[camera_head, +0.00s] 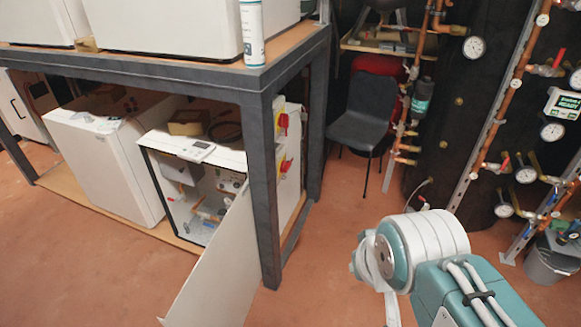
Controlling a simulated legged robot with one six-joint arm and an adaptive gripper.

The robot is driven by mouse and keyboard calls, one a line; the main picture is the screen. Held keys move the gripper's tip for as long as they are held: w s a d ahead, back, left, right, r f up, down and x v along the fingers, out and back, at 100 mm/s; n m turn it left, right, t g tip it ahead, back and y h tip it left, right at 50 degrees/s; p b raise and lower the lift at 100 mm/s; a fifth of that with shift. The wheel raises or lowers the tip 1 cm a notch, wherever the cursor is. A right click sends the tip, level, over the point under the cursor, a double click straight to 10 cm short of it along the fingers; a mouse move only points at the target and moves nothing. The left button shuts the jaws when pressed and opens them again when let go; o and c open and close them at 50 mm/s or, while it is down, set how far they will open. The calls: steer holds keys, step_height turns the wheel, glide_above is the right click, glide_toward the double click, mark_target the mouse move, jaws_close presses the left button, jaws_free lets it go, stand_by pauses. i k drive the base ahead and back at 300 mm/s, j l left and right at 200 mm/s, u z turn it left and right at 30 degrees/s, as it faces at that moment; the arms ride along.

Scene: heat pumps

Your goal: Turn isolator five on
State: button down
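The upper isolator (283,121) and the lower isolator (285,165) are small and seen at a slant. I cannot read any number on them, so I cannot tell which is isolator five. Their on or off positions are also unclear. My arm comes in from the lower right, and its white and teal joint is in front of the bench, to the right of the switches and apart from them. My gripper is not visible.
A dark metal bench frame (262,90) stands at left, with its corner leg close to the switches. An open white unit (200,150) sits below, its panel (222,270) leaning out. A black chair (362,125) and pipework (505,110) stand behind. Floor between is clear.

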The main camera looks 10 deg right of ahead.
mark_target(284, 166)
steer(key=i+l+u, duration=0.1)
steer(key=u, duration=0.6)
steer(key=i+l+u, duration=0.15)
steer(key=l+u, duration=0.15)
steer(key=l, duration=0.25)
steer(key=i+l+u, duration=0.1)
steer(key=l+u, duration=0.2)
steer(key=l, duration=0.3)
steer(key=l+u, duration=0.25)
steer(key=l, duration=1.2)
steer(key=i+l, duration=0.15)
steer(key=l, duration=0.7)
steer(key=j+u, duration=0.05)
